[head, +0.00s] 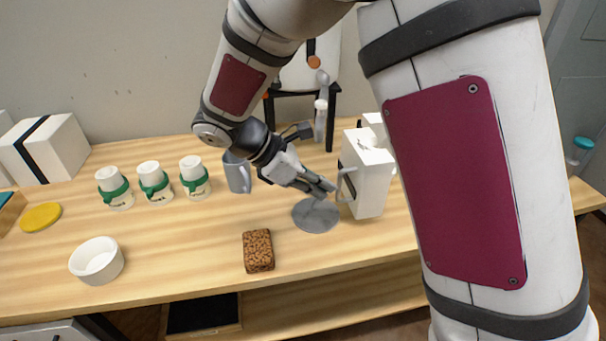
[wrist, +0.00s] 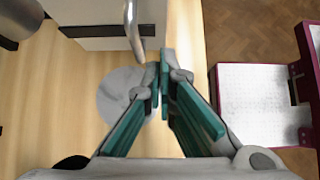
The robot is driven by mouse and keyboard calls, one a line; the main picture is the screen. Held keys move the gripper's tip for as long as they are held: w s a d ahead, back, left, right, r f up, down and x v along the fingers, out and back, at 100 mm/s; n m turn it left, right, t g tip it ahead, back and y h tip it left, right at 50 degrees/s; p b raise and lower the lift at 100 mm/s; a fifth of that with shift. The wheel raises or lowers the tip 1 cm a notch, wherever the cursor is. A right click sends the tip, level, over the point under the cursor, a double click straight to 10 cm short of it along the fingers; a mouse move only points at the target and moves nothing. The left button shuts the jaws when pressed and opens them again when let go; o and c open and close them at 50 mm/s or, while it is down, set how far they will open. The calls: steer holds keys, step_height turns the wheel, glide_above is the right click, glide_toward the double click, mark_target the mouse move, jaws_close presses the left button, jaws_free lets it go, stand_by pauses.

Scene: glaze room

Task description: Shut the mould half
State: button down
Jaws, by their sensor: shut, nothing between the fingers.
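The mould half is most likely the white block (head: 372,187) with a metal handle (head: 346,184) on its left face, standing upright on the wooden table. Part of another white piece (head: 376,127) shows behind it, mostly hidden by my arm, so the gap between them cannot be judged. My gripper (head: 332,187) is beside the handle, its green-padded fingers shut and empty. In the wrist view the fingertips (wrist: 166,75) are just beyond the end of the curved handle (wrist: 134,28); I cannot tell whether they touch it.
A grey disc (head: 314,217) lies below my gripper. A grey mug (head: 237,174), several white cups with green bands (head: 154,180), a brown block (head: 258,251) and a white bowl (head: 97,261) stand to the left.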

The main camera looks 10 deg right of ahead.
mark_target(358, 196)
steer(key=shift+d+f, duration=0.2)
steer(key=shift+d, duration=1)
steer(key=shift+d+f, duration=0.2)
steer(key=shift+d, duration=1)
steer(key=shift+s, duration=0.1)
